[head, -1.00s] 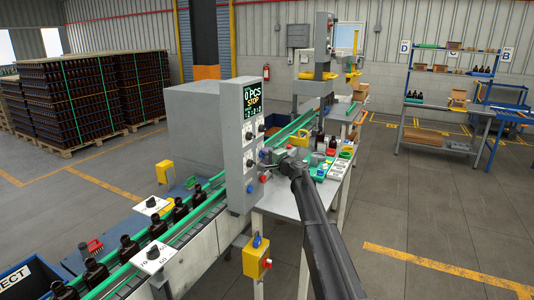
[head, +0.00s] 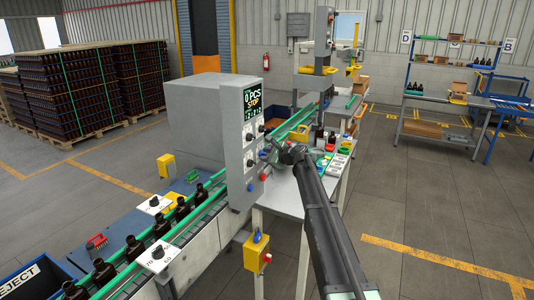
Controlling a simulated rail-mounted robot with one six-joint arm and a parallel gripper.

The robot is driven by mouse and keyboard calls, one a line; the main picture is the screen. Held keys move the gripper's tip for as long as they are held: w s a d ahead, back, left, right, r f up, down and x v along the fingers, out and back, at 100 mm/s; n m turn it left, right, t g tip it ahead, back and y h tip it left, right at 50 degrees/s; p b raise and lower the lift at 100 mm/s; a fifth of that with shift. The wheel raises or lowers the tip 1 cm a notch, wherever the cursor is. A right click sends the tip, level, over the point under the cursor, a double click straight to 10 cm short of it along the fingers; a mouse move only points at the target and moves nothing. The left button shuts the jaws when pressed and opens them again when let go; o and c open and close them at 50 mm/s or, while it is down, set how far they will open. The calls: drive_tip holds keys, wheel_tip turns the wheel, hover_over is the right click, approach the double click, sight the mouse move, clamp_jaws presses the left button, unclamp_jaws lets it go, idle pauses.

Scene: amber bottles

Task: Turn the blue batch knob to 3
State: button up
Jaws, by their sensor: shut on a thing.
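The grey control panel (head: 242,150) stands upright beside the conveyor, with a green and yellow display (head: 253,101) on top reading 0 PCS and STOP. A row of small digits below it is too small to read surely. White-plated dark knobs (head: 250,135) sit under the display, with a blue button (head: 250,187) and a red button (head: 263,177) lower down. My gripper (head: 267,148) is at the panel's right side, at knob height, shut on the batch knob. The fingers hide that knob, so its colour and pointer do not show.
Below the table edge hangs a yellow box (head: 257,258) with a blue top part and a red button. Amber bottles (head: 163,223) stand along the green-railed conveyor at the left. Bins and small items (head: 335,150) lie on the table behind my arm.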

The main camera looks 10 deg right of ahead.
drive_tip(key=shift+m+g+p, duration=0.3)
drive_tip(key=shift+m+g, duration=0.3)
drive_tip(key=shift+m, duration=0.3)
drive_tip(key=shift+y, duration=0.3)
drive_tip(key=o, duration=0.8)
drive_tip(key=shift+o, duration=0.2)
drive_tip(key=p+v, duration=0.4)
drive_tip(key=v, duration=0.6)
drive_tip(key=shift+s+d+r, duration=0.2)
drive_tip(key=shift+s+d, duration=0.05)
